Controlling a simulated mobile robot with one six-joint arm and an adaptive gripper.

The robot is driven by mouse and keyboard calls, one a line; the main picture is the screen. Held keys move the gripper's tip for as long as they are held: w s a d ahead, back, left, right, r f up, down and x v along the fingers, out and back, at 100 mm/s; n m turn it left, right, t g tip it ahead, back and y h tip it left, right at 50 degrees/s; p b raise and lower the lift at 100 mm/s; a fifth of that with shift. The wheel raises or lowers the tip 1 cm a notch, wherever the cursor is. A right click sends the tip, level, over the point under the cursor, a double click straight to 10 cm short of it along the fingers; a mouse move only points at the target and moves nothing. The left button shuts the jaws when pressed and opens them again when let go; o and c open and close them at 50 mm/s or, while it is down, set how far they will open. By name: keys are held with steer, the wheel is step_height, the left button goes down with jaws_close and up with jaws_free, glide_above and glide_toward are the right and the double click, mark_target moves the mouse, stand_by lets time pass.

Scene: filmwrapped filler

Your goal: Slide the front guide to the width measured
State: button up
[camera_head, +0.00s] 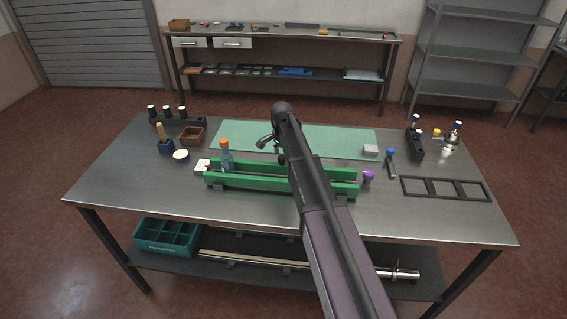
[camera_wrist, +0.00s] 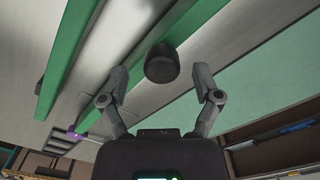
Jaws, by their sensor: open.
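Two long green guides lie parallel on the steel table. The front guide (camera_head: 270,184) is nearer the front edge; the rear guide (camera_head: 248,169) lies behind it. My arm crosses over both and hides part of them. In the wrist view the front guide (camera_wrist: 64,55) runs down the left side, with a bare grey strip beside it. My gripper (camera_wrist: 156,92) is open above the guides, its two fingers apart. A dark round knob-like piece (camera_wrist: 162,63) shows between the fingers; I cannot tell whether it is touched or what it is fixed to.
A purple knob (camera_head: 368,176) is at the right end. A green mat (camera_head: 345,140) lies behind. A black slotted frame (camera_head: 446,188) lies right. The table's front is clear.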

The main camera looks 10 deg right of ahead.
steer(key=shift+f+b, duration=0.45)
steer(key=shift+f, duration=0.25)
